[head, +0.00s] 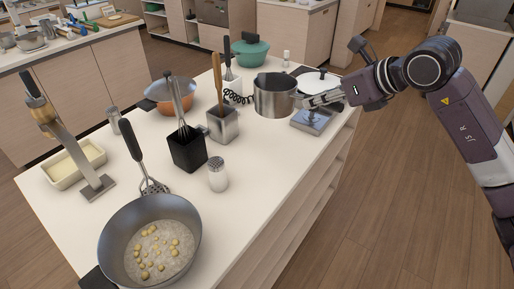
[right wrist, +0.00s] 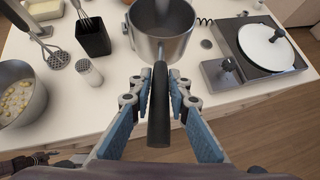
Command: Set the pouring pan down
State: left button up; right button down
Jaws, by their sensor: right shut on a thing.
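The pouring pan is a steel pan (head: 275,97) with a dark handle, upright over the right part of the white worktop. It also shows at the top of the right wrist view (right wrist: 148,47). My right gripper (head: 305,100) is shut on the handle, which runs between its blue-padded fingers in the right wrist view (right wrist: 159,95). I cannot tell clearly whether the pan's base touches the worktop. Part of its inside is hidden. My left gripper is not seen.
A dark appliance with a white round top (right wrist: 266,43) stands right of the pan. A steel utensil holder (head: 222,124), black holder (head: 187,152) and shaker (head: 218,175) stand left. A large grey pan (head: 118,222) holds yellow pieces. Bare worktop (head: 262,140) lies in front of the pan.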

jog(key=w+a+r+n+g+y, duration=0.1)
jog(key=w+a+r+n+p, duration=0.1)
jog(key=w+a, duration=0.1)
jog(key=shift+w+r+n+g+y, duration=0.2)
jog(key=shift+r+n+g+y, duration=0.2)
jog(key=shift+a+f, duration=0.1)
jog(key=shift+f, duration=0.05)
notch_tip(320, 180, down, 20)
jog(key=p, duration=0.5)
jog(key=shift+r, duration=0.2)
jog(key=c, duration=1.8)
grip_release()
jog(key=shift+f, duration=0.15)
jog(key=b+v, duration=0.3)
jog(key=v, duration=0.9)
